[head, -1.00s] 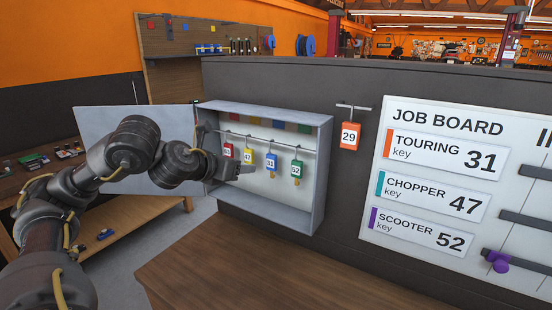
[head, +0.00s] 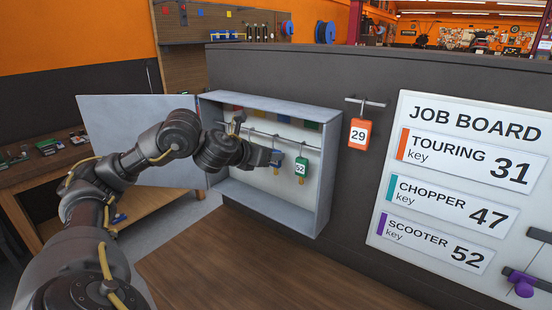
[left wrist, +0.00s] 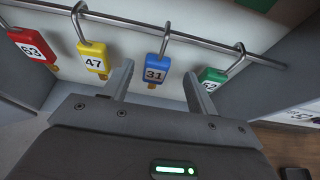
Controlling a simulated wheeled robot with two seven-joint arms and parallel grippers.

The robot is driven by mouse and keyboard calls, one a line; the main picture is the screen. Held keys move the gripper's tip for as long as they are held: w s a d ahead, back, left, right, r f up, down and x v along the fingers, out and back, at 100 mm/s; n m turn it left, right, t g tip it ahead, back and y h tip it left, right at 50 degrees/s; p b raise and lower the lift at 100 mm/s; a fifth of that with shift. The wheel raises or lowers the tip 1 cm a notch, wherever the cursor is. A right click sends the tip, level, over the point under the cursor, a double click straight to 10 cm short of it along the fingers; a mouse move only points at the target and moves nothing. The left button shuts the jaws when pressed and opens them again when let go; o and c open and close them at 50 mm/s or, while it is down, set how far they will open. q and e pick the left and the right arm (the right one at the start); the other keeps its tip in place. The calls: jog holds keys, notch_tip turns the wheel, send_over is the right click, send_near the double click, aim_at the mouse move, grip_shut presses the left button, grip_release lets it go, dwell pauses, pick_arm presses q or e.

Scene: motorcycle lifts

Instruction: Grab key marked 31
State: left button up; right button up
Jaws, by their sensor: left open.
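The blue key tag marked 31 (left wrist: 155,70) hangs from a hook on the rail in the left wrist view. My open left gripper (left wrist: 158,78) has one finger on each side of it in that picture; I cannot tell whether the tag is fully between them in depth. In the head view my left gripper (head: 270,157) is inside the grey key box (head: 262,202) and mostly covers the blue tag. A yellow tag marked 47 (left wrist: 90,60) hangs left of it, and a green tag marked 52 (left wrist: 210,87) hangs close to the right finger. My right gripper is out of view.
A red tag (left wrist: 32,45) hangs at the far left of the rail (left wrist: 135,27). The box door (head: 138,130) stands open to the left. An orange tag marked 29 (head: 358,132) hangs outside the box. The job board (head: 455,190) lists Touring as 31.

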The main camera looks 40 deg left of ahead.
aim_at(275, 150)
pick_arm(q)
jog(key=x, duration=0.2)
jog(key=p+x, duration=0.1)
jog(key=x, duration=0.1)
jog(key=shift+w+a, duration=0.25)
jog(key=shift+a, duration=0.05)
jog(key=shift+w+f, duration=0.25)
jog(key=shift+w, duration=0.1)
jog(key=shift+s+r, duration=0.15)
jog(key=shift+c, duration=1.4)
grip_shut()
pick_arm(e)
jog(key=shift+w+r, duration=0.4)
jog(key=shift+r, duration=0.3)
